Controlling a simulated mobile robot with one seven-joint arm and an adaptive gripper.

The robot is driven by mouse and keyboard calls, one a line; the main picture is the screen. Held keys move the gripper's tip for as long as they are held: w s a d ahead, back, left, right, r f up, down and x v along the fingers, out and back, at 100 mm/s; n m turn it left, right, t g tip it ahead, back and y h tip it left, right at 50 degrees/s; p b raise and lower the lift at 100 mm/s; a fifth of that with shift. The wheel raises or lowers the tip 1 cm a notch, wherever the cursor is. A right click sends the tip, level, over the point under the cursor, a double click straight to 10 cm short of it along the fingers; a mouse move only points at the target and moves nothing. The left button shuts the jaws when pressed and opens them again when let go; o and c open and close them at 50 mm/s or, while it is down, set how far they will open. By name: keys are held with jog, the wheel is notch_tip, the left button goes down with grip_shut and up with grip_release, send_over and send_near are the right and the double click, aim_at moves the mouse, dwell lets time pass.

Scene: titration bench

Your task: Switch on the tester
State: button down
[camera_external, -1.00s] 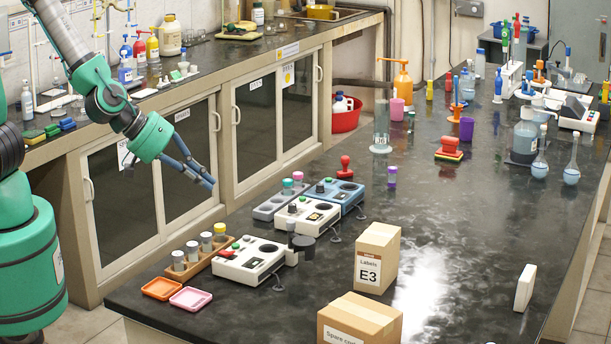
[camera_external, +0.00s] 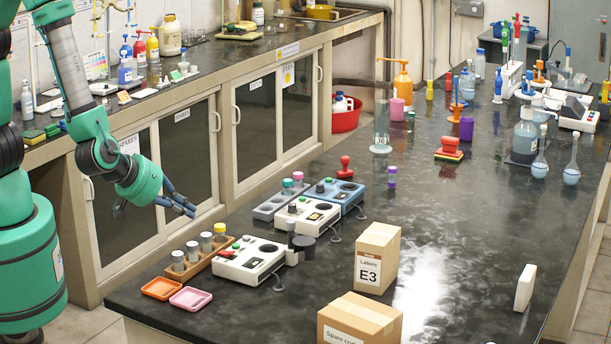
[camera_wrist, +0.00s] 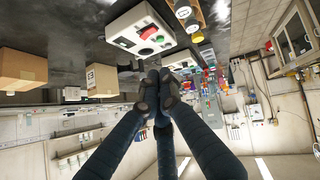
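Several tester-like boxes stand in a row on the dark bench; I cannot tell from a label which is the tester. The nearest is a white box (camera_external: 250,262) with a red control at its left end, a green button and dark round parts on top. It also shows in the wrist view (camera_wrist: 122,24), with its red and green buttons facing me. Behind it are another white box (camera_external: 309,217) and a blue box (camera_external: 349,189). My gripper (camera_external: 190,208) is left of them, beyond the bench edge and clear of everything. In the wrist view its fingers (camera_wrist: 159,84) meet at the tips, empty.
A wooden rack of capped vials (camera_external: 207,258) stands just left of the nearest white box. Orange (camera_external: 161,288) and pink (camera_external: 190,299) trays lie at the bench edge. Cartons (camera_external: 377,257) stand to the right. Cabinets (camera_external: 187,160) are behind my gripper.

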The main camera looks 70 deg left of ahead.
jog(key=shift+w+f, duration=0.1)
jog(key=b, duration=0.3)
send_over(227, 252)
jog(key=s, duration=0.3)
notch_tip(227, 252, down, 6)
jog(key=f, duration=0.1)
jog(key=w+f+b, duration=0.1)
jog(key=f, duration=0.1)
jog(key=shift+d, duration=0.15)
jog(key=shift+w+d+f+b, duration=0.2)
jog(key=shift+f+b, duration=0.1)
jog(key=shift+f, duration=0.25)
jog(key=shift+d+p, duration=0.15)
jog(key=shift+p, duration=1.1)
jog(key=p, duration=0.4)
jog(key=shift+w+d+f+m+g+y, duration=0.15)
jog(key=shift+w+m+g+y, duration=0.15)
jog(key=shift+g+y, duration=0.1)
jog(key=shift+f, duration=0.15)
jog(key=shift+s, duration=0.1)
